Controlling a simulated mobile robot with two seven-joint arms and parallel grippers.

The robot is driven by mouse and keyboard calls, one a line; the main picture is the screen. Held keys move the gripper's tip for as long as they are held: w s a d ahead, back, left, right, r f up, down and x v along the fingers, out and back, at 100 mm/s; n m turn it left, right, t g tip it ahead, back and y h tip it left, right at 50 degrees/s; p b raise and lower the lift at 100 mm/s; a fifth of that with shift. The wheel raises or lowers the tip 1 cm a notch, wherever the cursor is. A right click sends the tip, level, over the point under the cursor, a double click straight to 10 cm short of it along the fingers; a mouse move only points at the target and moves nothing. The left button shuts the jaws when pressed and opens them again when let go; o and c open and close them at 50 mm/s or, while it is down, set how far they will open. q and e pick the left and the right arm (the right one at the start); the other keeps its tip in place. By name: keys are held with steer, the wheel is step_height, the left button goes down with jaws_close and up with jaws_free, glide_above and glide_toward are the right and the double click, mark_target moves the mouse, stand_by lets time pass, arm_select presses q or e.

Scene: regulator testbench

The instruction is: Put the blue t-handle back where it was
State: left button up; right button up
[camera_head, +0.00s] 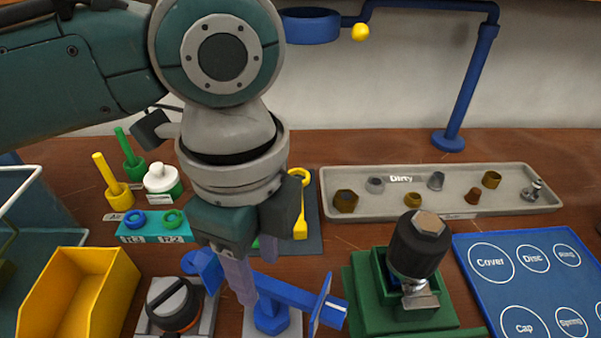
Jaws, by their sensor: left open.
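A blue T-shaped piece (290,292), which looks like the blue t-handle, lies in the front middle. Its long bar slants down to the right and ends in a crosswise plate. A blue upright on a pale base (271,318) stands under it. My left gripper (254,268) hangs down over the left part of this blue piece with its fingers open. The fingers and wrist hide part of the blue piece, so I cannot tell whether they touch it. My right gripper is out of view.
A black-capped regulator (418,245) stands in a green fixture (362,290) to the right. A grey "Dirty" tray (345,174) holds several small parts. A blue labelled mat (550,290) lies far right, a yellow bin (60,295) front left. A yellow tool (300,226) is behind my gripper.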

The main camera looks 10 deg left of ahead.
mark_target(261, 280)
arm_select(q)
step_height(261, 280, up, 6)
steer(key=shift+r, duration=0.25)
steer(key=s+d+f+n+t+h, duration=0.2)
steer(key=s+d+f+n+h, duration=0.15)
steer(key=s+d+n, duration=0.2)
steer(key=s+a+n+y, duration=0.1)
steer(key=s+a+n, duration=0.2)
steer(key=a+n, duration=0.3)
steer(key=s+a+f+n+t+y, duration=0.1)
steer(key=s+a+n+y, duration=0.1)
steer(key=a+n, duration=0.3)
steer(key=s+a, duration=0.1)
steer(key=a, duration=0.2)
steer(key=shift+s+a+f+n+t, duration=0.2)
steer(key=shift+s+n+t, duration=0.1)
steer(key=shift+s+n, duration=0.1)
steer(key=shift+p, duration=0.3)
step_height(261, 280, up, 38)
steer(key=p, duration=3.8)
steer(key=shift+d+r, duration=0.1)
